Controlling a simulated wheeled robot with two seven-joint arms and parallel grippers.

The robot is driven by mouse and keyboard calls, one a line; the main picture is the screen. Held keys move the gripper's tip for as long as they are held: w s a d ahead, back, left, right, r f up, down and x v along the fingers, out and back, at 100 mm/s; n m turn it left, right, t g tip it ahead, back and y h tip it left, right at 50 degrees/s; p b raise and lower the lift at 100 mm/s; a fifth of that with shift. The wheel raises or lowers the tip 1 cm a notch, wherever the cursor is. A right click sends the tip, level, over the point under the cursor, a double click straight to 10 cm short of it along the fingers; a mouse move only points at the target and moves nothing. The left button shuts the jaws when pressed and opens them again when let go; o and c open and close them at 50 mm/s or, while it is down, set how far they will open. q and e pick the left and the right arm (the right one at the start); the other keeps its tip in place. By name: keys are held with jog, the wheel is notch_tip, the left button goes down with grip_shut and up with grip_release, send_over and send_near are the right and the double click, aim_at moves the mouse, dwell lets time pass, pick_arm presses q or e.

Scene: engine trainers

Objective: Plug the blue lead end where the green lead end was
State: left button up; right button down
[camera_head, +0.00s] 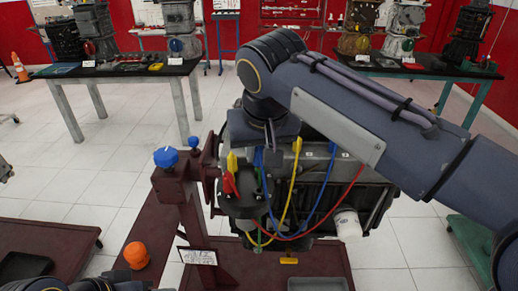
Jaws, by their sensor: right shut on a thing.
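The engine (322,192) hangs on a dark red stand, with coloured leads on its near face. My right gripper (268,145) reaches over its upper left part and is shut on the blue lead end (258,157). The blue lead (316,214) loops down and back up to the cover near the top middle. The green lead (265,190) runs down beside the blue one, and a green piece (257,249) shows low on the engine. My gripper hides the sockets behind it, so I cannot tell which is empty. My left gripper is out of view.
A yellow lead (291,185), a red lead (345,200), a yellow boot (232,162) and a red boot (229,183) crowd the work area. The stand (178,190) with blue knobs is at left. A white cylinder (347,224) sticks out low right.

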aim_at(260, 166)
jog(key=shift+f, duration=0.2)
jog(key=shift+f+b, duration=2)
jog(key=shift+f, duration=0.55)
jog(key=shift+f, duration=0.9)
dwell(0.4)
jog(key=c, duration=1.2)
grip_release()
